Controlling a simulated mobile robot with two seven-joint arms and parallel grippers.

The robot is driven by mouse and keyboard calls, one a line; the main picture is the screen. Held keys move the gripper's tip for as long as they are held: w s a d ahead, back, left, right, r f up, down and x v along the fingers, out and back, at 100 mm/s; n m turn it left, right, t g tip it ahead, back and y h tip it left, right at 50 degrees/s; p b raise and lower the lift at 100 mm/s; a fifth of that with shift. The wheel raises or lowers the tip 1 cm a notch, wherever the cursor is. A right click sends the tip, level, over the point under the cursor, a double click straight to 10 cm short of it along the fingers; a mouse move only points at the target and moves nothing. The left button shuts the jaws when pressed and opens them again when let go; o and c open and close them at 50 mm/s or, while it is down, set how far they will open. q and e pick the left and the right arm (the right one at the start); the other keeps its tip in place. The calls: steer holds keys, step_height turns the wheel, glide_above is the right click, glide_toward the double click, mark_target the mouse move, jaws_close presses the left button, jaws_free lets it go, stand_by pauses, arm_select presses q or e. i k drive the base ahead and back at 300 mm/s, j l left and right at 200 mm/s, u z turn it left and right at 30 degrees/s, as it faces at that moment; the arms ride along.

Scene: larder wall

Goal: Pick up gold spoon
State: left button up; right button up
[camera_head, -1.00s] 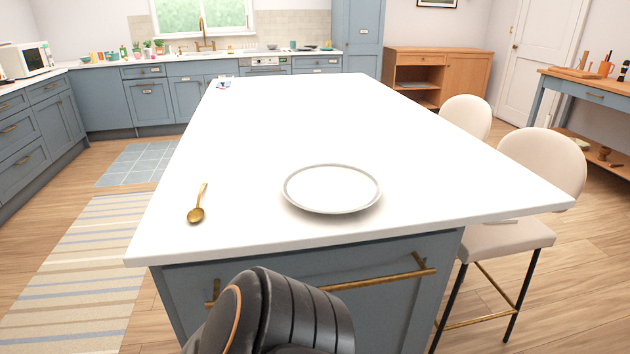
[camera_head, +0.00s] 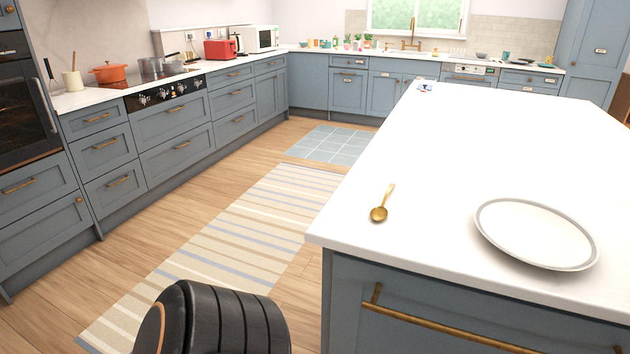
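The gold spoon (camera_head: 380,212) lies on the white top of the kitchen island (camera_head: 480,150), near its left edge and front corner. Its bowl points toward me and its handle points away. A dark, rounded, ribbed part of my own body shows at the bottom of the view. Neither gripper's fingers are in view, and nothing touches the spoon.
A white plate (camera_head: 536,234) with a grey rim lies to the right of the spoon. A striped rug (camera_head: 225,250) covers the floor left of the island. Blue counters with a stove (camera_head: 165,92) line the left wall. The floor between is clear.

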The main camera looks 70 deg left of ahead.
mark_target(378, 214)
steer(key=u, duration=1.55)
